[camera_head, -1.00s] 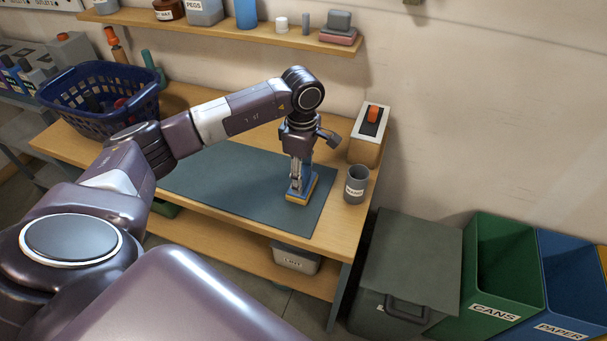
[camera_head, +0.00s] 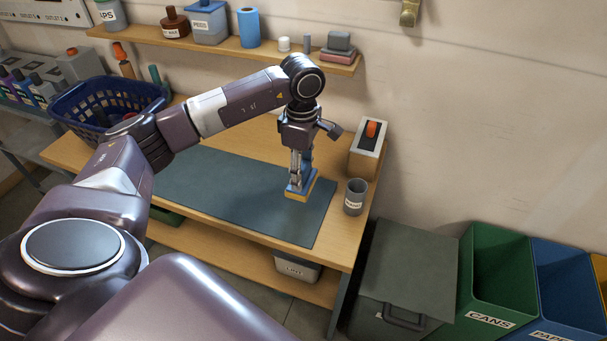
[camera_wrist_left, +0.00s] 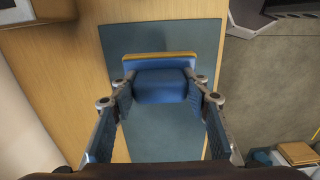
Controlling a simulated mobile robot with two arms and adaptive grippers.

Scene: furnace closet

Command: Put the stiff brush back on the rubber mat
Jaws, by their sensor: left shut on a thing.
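The stiff brush (camera_head: 300,188) is blue with a yellow-orange lower edge. My left gripper (camera_head: 301,172) is shut on its blue top and points down over the right part of the dark green-grey rubber mat (camera_head: 225,190). In the left wrist view the brush (camera_wrist_left: 160,84) sits between the two fingers of the gripper (camera_wrist_left: 160,88), with the mat (camera_wrist_left: 165,140) beneath. I cannot tell whether the brush touches the mat or hangs just above it. My right gripper is not in view.
A grey cup (camera_head: 354,198) stands right of the mat. A box with an orange switch (camera_head: 368,150) is behind it. A blue basket (camera_head: 105,105) stands at the bench's left end. A shelf (camera_head: 225,45) runs along the wall. Bins (camera_head: 500,290) stand right of the bench.

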